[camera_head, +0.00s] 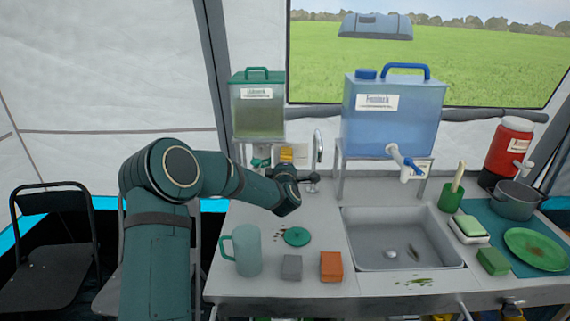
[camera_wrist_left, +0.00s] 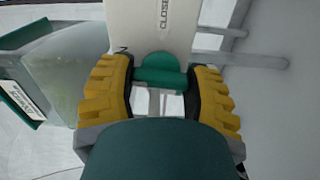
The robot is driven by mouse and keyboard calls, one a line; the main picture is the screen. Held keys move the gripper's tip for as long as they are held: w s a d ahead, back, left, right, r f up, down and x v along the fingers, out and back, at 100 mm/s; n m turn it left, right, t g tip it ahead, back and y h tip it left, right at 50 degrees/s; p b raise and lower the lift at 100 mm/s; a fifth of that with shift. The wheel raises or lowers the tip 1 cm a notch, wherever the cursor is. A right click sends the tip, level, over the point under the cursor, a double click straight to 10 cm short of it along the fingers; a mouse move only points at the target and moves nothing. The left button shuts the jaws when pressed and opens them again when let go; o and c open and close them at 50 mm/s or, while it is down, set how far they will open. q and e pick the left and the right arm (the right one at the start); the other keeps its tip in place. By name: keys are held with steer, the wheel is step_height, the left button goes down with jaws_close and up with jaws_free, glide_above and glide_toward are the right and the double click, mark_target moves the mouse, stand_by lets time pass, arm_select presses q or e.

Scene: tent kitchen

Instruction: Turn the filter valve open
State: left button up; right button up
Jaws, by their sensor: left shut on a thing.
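The green filter valve handle (camera_wrist_left: 160,78) shows in the left wrist view, lying crosswise below a white plate (camera_wrist_left: 150,25). The plate's partly cut-off lettering reads "CLOSE". My left gripper (camera_wrist_left: 161,88) has its yellow fingers on both sides of the handle and is shut on it. In the head view my left gripper (camera_head: 287,157) reaches in beside the green-lidded filter tank (camera_head: 258,118), and my wrist hides most of the valve. My right gripper is not in view.
A metal faucet (camera_head: 318,147) stands close to the right of my left gripper. A blue water tank (camera_head: 392,120) is above the sink (camera_head: 402,240). A mug (camera_head: 248,252), grey block (camera_head: 292,267) and orange block (camera_head: 331,266) stand on the counter in front.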

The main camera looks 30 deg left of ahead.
arm_select(q)
steer(key=shift+f+n, duration=0.1)
steer(key=shift+n, duration=0.5)
steer(key=o, duration=1.2)
steer(key=shift+s+d, duration=0.1)
steer(key=v, duration=1.1)
steer(key=shift+s, duration=0.4)
steer(key=shift+d, duration=0.1)
